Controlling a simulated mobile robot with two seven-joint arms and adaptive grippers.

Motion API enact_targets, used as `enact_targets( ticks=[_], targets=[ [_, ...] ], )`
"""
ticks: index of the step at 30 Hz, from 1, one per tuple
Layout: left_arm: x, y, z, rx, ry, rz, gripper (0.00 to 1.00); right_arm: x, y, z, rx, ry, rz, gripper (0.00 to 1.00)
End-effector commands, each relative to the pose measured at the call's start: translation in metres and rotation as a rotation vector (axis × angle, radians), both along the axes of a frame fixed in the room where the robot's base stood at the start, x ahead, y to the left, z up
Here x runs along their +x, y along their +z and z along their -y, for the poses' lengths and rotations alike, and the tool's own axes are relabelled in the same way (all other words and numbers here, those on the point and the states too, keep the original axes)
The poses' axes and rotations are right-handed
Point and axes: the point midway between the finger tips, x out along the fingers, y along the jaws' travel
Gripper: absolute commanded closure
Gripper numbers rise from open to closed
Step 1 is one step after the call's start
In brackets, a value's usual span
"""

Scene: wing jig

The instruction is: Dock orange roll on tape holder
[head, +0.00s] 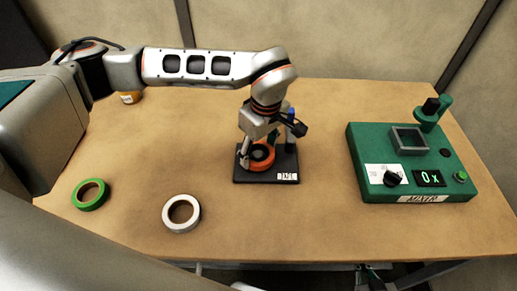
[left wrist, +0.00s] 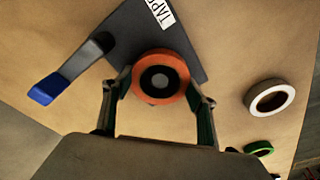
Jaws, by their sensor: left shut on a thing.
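The orange roll (head: 265,164) is at the dark tape holder (head: 288,160) in the middle of the table, its hole facing up. My left gripper (head: 258,155) reaches down from above and is shut on the roll. In the left wrist view the orange roll (left wrist: 160,54) sits between the two fingers (left wrist: 162,90), over the holder's dark base (left wrist: 140,30). A dark round hub with a grey centre shows inside the roll's hole. I cannot tell whether the roll rests fully down on the base. My right gripper is not in view.
A white roll (head: 168,219) and a green roll (head: 78,201) lie at the front left. A blue-tipped arm (left wrist: 45,90) rises from the holder beside my gripper. The green mixer (head: 372,150) stands at the right. Table between holder and mixer is clear.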

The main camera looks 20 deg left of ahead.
Motion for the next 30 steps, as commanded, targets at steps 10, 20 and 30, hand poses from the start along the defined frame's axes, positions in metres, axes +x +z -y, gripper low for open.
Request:
enact_targets(
  ticks=[10,20,30],
  targets=[
    [0.0002,0.0,0.0,0.001,-0.001,0.0,0.65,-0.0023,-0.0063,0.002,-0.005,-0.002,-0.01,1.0],
    [0.0001,0.0001,0.0,0.0,0.0,0.0,0.65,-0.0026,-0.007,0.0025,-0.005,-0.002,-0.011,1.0],
    [0.0002,0.0001,0.0,0.001,0.001,0.001,0.65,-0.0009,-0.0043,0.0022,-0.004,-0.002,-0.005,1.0]
  ],
)
